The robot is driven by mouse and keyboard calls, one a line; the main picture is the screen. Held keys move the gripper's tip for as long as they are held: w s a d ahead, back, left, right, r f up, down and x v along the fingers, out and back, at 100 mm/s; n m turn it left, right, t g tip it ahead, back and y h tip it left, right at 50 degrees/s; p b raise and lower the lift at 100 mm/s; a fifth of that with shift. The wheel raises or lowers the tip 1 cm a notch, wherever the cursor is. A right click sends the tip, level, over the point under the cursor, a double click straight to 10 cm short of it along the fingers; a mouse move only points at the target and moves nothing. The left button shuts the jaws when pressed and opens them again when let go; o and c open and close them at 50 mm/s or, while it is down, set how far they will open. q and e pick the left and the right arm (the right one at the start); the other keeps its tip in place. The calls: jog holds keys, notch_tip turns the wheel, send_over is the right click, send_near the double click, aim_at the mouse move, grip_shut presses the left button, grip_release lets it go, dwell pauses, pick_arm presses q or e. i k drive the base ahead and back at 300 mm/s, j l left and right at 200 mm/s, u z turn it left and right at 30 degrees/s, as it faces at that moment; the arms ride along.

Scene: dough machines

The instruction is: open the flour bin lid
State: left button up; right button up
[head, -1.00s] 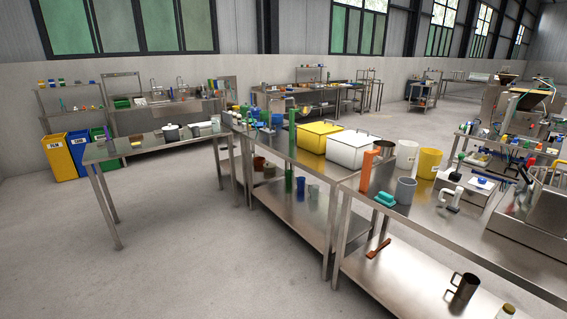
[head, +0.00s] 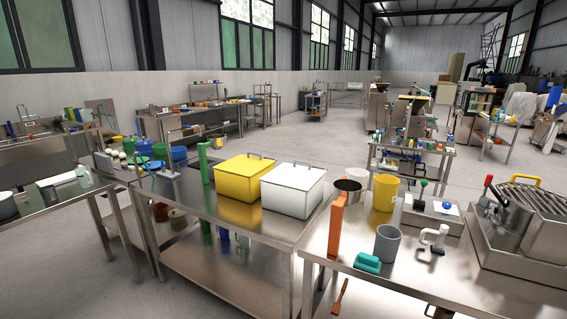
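Two lidded bins stand side by side on a steel table in the middle of the head view. One is a yellow bin (head: 238,181) with a handle on its lid. The other is a white bin (head: 291,193), also with a handle on its lid. Both lids look shut. I cannot tell from this view which of them is the flour bin. Neither of my grippers is in view.
The steel table (head: 180,204) has a lower shelf. A green upright block (head: 204,163) stands left of the yellow bin. An orange upright block (head: 337,224), a grey cup (head: 387,244) and a yellow container (head: 385,192) stand to the right. Open floor lies at front left.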

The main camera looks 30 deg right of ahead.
aim_at(293, 176)
jog(key=i+z, duration=0.9)
jog(key=i+j+z, duration=0.25)
jog(key=z, duration=0.2)
jog(key=i+j+z, duration=0.3)
jog(key=z, duration=0.15)
